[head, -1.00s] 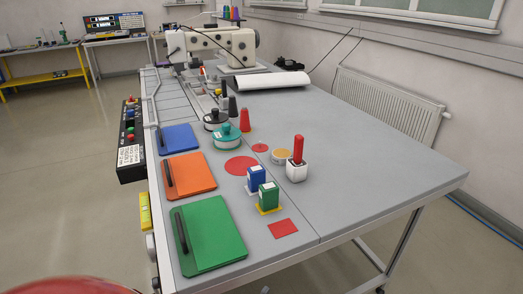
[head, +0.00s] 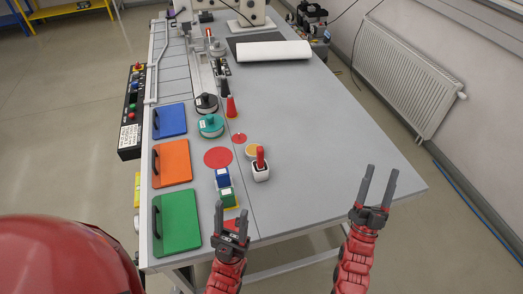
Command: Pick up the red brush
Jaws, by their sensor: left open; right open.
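The red brush (head: 260,157) stands upright in a small white holder (head: 261,173) near the middle of the grey table. My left gripper (head: 232,221) is open and empty over the near edge of the table, below the brush in the picture and slightly left of it. It partly covers a red square patch (head: 231,225). My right gripper (head: 378,187) is open and empty near the table's right front corner, to the right of the brush and apart from it.
Green (head: 222,196) and blue (head: 223,178) boxes stand left of the holder. Green (head: 177,222), orange (head: 173,163) and blue (head: 170,120) panels lie along the left edge. A yellow disc (head: 252,149) lies behind the holder. The table's right half (head: 330,130) is clear.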

